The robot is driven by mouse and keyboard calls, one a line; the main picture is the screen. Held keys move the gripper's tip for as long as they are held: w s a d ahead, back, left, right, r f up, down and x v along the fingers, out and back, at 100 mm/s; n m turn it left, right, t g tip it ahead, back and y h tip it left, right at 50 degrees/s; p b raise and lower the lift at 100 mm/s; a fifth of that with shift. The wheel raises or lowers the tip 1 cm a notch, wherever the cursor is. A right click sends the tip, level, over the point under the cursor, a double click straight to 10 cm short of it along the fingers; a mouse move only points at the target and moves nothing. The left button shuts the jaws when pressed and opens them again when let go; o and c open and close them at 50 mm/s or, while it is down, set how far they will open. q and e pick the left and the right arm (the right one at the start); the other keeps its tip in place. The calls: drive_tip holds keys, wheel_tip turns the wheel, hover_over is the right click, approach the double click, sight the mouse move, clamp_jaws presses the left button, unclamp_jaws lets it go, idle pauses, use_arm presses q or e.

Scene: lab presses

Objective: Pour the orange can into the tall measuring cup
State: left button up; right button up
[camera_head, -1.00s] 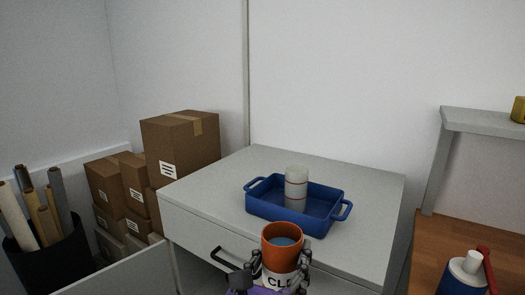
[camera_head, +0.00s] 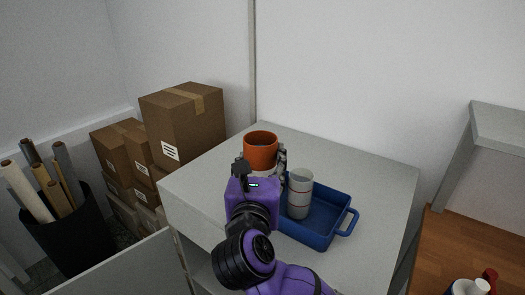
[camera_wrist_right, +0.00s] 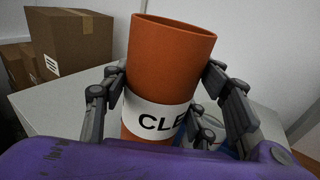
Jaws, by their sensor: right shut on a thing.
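The orange can (camera_head: 261,150) has a white label band and is upright, with its open top up. My right gripper (camera_head: 262,170) is shut on it, with dark fingers on both sides of the can in the right wrist view (camera_wrist_right: 165,100). The tall measuring cup (camera_head: 299,195) is pale grey with thin red lines and stands upright in the blue tray (camera_head: 338,217). The can is just left of the cup and its rim is higher in the picture; they appear apart. My purple right arm hides part of the tray's left side. My left gripper is not in view.
The tray rests on a grey cabinet top (camera_head: 375,172) with free room behind and to the right. Cardboard boxes (camera_head: 182,125) are stacked at left beside a black bin (camera_head: 72,235) of rolls. A wooden bench (camera_head: 455,250) with a shelf is at right.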

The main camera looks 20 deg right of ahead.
drive_tip(key=shift+w+r, duration=0.1)
drive_tip(key=shift+s+a+r, duration=0.1)
drive_tip(key=shift+s+r, duration=0.05)
drive_tip(key=shift+s, duration=0.25)
drive_tip(key=m, duration=0.2)
drive_tip(key=shift+d+f+m+g, duration=0.25)
drive_tip(key=shift+d+m+g, duration=0.05)
drive_tip(key=shift+d, duration=0.1)
drive_tip(key=m, duration=0.1)
drive_tip(key=m+y, duration=0.1)
drive_tip(key=shift+d+m, duration=0.3)
drive_tip(key=shift+d, duration=0.1)
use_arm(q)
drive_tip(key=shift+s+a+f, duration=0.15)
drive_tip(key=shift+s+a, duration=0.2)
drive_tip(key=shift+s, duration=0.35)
use_arm(e)
drive_tip(key=m, duration=0.1)
drive_tip(key=d+m+y, duration=0.1)
drive_tip(key=shift+f+m+g, duration=0.15)
drive_tip(key=shift+m+g, duration=0.15)
drive_tip(key=shift+m, duration=0.1)
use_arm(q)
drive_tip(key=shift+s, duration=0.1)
use_arm(e)
drive_tip(key=shift+a, duration=0.15)
idle(0.9)
